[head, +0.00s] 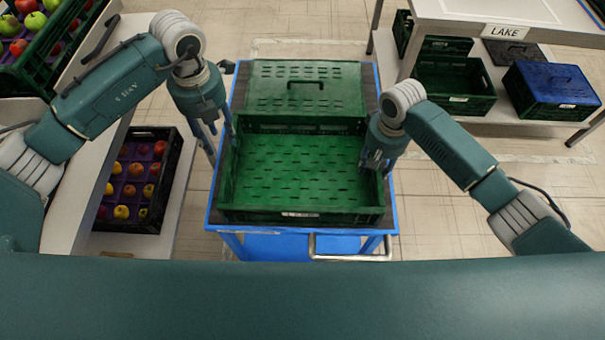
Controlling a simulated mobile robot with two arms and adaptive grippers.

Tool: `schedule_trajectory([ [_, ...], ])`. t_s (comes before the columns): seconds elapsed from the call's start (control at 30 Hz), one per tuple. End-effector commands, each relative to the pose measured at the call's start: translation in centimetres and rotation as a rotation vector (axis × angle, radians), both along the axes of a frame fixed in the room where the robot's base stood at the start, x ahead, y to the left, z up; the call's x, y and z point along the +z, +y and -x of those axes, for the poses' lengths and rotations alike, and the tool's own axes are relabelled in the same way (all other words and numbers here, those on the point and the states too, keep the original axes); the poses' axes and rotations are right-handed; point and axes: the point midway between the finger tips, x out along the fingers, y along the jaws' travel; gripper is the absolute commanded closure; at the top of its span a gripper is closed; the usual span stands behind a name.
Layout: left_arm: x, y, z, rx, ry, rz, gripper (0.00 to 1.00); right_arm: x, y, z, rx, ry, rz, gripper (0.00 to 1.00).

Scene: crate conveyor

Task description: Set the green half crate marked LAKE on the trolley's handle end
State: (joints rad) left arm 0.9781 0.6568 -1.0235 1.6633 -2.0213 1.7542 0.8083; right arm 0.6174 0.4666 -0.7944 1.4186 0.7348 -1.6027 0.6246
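An open, empty green half crate (300,213) is over the near, handle end of the blue trolley (262,246). It looks level; I cannot tell whether it rests fully on the top. Its front label is too small to read. The trolley's metal handle (350,257) is at the near edge. My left gripper (219,142) is at the crate's left wall, its fingers apart and pointing down, with one finger near the rim. My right gripper (377,162) is at the right wall; its fingertips are partly hidden against the crate.
A closed green crate (306,84) with a handled lid stands on the trolley's far end. A table with a LAKE sign (505,32) is at upper right, with green crates (452,86) and a blue-lidded crate (553,88) below. Fruit crates (140,178) stand left.

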Motion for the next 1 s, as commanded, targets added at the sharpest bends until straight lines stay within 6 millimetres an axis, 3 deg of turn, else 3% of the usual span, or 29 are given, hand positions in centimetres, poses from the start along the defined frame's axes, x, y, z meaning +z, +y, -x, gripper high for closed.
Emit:
schedule_trajectory([
  [0.23, 0.8, 0.1, 0.0, 0.001, 0.000, -0.001, 0.61, 1.7, 0.0, -0.1, 0.000, -0.003, -0.001, 0.62],
  [0.7, 0.8, 0.0, 0.0, 0.001, 0.000, 0.000, 0.61, 10.7, 0.0, -0.1, 0.000, -0.002, -0.001, 0.62],
  [1.0, 0.8, 0.0, 0.0, 0.001, 0.000, 0.000, 0.61, 12.0, 0.0, 0.0, 0.000, 0.000, 0.000, 0.62],
])
